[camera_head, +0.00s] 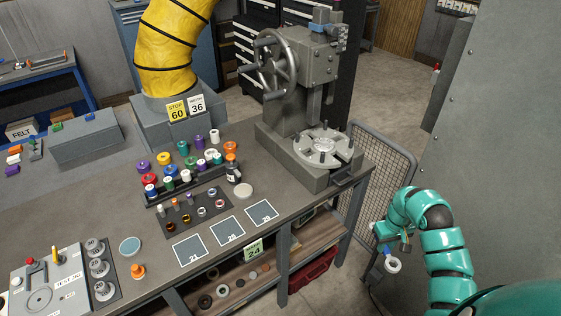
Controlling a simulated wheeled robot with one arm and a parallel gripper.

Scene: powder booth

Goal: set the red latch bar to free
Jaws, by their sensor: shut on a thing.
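My gripper (383,232) is at the end of the teal arm at the right, beside the right edge of a wire mesh panel (376,170). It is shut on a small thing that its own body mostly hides. A small red spot shows near its fingers, but I cannot tell whether this is the red latch bar. A small pale ring (392,265) with a blue part above it shows just below the gripper. The latch bar's position cannot be read in this view.
A grey wall panel (500,130) stands close to the right of the arm. The workbench (150,220) at the left bears a press (305,90), several coloured spools and a control box (50,285). A red crate (313,272) is under the bench. Open floor (395,85) lies behind the mesh.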

